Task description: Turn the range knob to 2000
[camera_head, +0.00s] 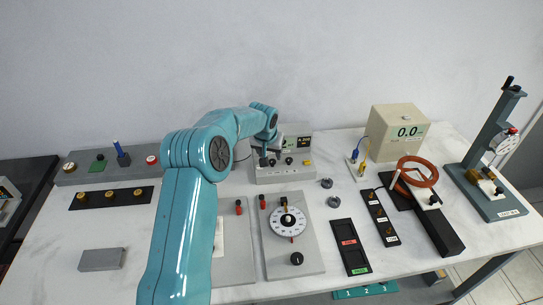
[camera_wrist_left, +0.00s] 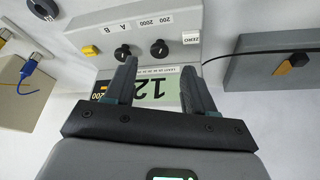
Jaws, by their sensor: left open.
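The meter (camera_head: 287,173) is a pale grey box at the back of the bench. In the left wrist view it appears upside down, with its lit display (camera_wrist_left: 158,92) partly hidden by my fingers. The black range knob (camera_wrist_left: 159,48) is on its face, under the labels 200 and 2000; its pointer direction is too small to tell. The display has a small 200 on it. A second black knob (camera_wrist_left: 123,52), labelled A and B, is beside it. My left gripper (camera_wrist_left: 159,66) is open and empty, its fingertips either side of the range knob's line, apparently short of it. My right gripper is out of view.
A yellow button (camera_wrist_left: 91,50) is on the meter's face beside the A/B knob. A cream box (camera_head: 397,132) with a 0.0 readout stands to the right. A panel with a white dial (camera_head: 288,222) lies in front. A grey box (camera_wrist_left: 270,70) stands near the meter.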

